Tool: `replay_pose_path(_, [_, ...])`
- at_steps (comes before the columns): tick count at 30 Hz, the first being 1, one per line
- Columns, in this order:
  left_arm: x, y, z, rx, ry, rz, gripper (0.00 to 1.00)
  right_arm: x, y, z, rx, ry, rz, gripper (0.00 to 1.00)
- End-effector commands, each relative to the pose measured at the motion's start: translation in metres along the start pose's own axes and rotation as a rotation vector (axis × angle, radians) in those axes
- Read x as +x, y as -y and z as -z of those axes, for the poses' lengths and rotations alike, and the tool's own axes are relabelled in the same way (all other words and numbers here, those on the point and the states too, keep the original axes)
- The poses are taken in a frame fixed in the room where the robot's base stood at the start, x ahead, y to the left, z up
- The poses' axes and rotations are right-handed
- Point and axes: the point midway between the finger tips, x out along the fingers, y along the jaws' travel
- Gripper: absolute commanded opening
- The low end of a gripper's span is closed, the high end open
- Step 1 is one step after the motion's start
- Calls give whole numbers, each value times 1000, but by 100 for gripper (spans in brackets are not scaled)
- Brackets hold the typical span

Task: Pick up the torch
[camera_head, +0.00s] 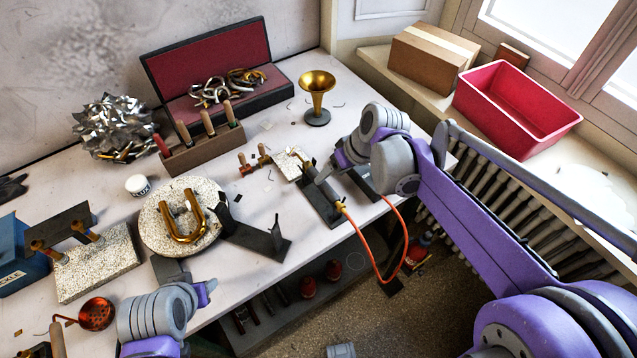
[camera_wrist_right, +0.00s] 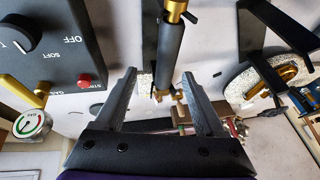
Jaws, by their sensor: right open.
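The torch (camera_head: 329,190) lies at the front right of the white bench, with an orange hose at its brass end. In the right wrist view the torch (camera_wrist_right: 169,55) has a dark cylindrical handle with brass fittings at both ends. My right gripper (camera_head: 320,173) is at the torch; in the wrist view its open fingers (camera_wrist_right: 159,75) stand to either side of the torch's lower end, with gaps showing. Part of the torch is hidden in the head view. My left arm comes in low on the left; its gripper's fingers cannot be made out.
A black bracket (camera_head: 255,239) stands beside the round soldering block (camera_head: 153,232). A brass horn bell (camera_head: 317,96) stands behind the torch. The orange hose (camera_head: 403,235) loops over the bench's front edge. In the wrist view a control box (camera_wrist_right: 60,45) is close on the left.

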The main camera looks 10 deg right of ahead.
Motion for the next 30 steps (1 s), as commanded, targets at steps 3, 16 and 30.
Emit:
replay_pose_path(3, [1,0,-1,0,1,0,50,10,0,0,0,0,-1,72])
replay_pose_path(16, [1,0,-2,0,1,0,50,60,8,2,0,1,0,72])
replay_pose_path(30, [2,0,-2,0,2,0,50,63,7,2,1,0,-1,72])
